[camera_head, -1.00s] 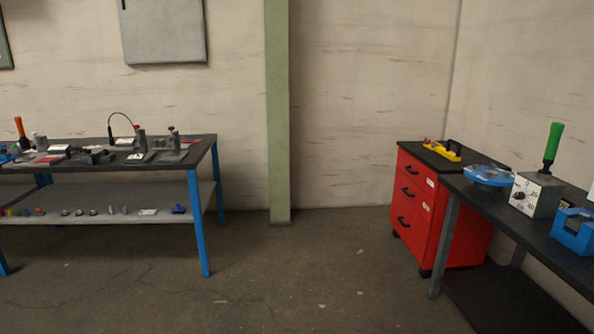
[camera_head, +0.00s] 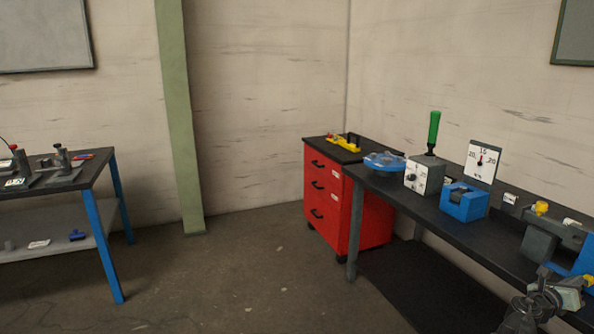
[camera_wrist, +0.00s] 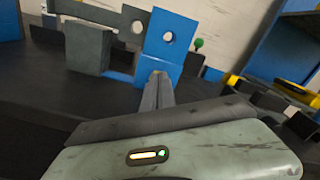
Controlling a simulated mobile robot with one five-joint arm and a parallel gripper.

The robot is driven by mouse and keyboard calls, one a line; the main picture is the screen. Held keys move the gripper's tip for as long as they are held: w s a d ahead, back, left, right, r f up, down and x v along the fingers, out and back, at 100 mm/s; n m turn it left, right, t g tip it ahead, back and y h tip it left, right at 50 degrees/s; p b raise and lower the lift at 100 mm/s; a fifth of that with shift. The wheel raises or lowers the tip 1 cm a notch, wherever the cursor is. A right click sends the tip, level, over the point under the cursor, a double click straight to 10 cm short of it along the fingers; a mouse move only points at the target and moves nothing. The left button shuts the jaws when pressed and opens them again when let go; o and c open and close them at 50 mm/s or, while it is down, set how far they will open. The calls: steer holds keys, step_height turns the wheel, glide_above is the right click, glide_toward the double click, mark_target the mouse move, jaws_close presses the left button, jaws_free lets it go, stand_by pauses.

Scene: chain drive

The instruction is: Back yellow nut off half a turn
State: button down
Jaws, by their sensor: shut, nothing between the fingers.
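A small yellow piece (camera_head: 541,208), possibly the yellow nut, sits at the grey bar and block fixture (camera_head: 541,243) on the right bench in the head view. Another yellow bit (camera_head: 588,280) shows lower at the right edge; I cannot tell which is the nut. In the wrist view my gripper (camera_wrist: 160,76) is shut and empty, in front of an upright blue plate (camera_wrist: 170,44) with a hole. A grey block (camera_wrist: 88,48) and bar stand left of the plate. No yellow nut is clear there. Part of my arm shows at the head view's lower right.
The dark bench (camera_head: 440,215) carries a blue dish (camera_head: 385,162), a grey box with green handle (camera_head: 425,176), a blue holder (camera_head: 464,203) and a dial gauge (camera_head: 482,160). A red drawer cabinet (camera_head: 325,200) stands at its far end. Open floor lies left of it.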

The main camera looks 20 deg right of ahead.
mark_target(592, 270)
steer(key=shift+w+d, duration=0.15)
steer(key=shift+d, duration=1.6)
steer(key=shift+w+d, duration=0.1)
steer(key=shift+d, duration=1.65)
steer(key=shift+f, duration=0.15)
steer(key=shift+w+a, duration=0.1)
steer(key=shift+w, duration=0.05)
steer(key=shift+w+f+b, duration=0.25)
steer(key=shift+w+b, duration=0.15)
steer(key=shift+w+f+b, duration=0.35)
steer(key=shift+w, duration=0.05)
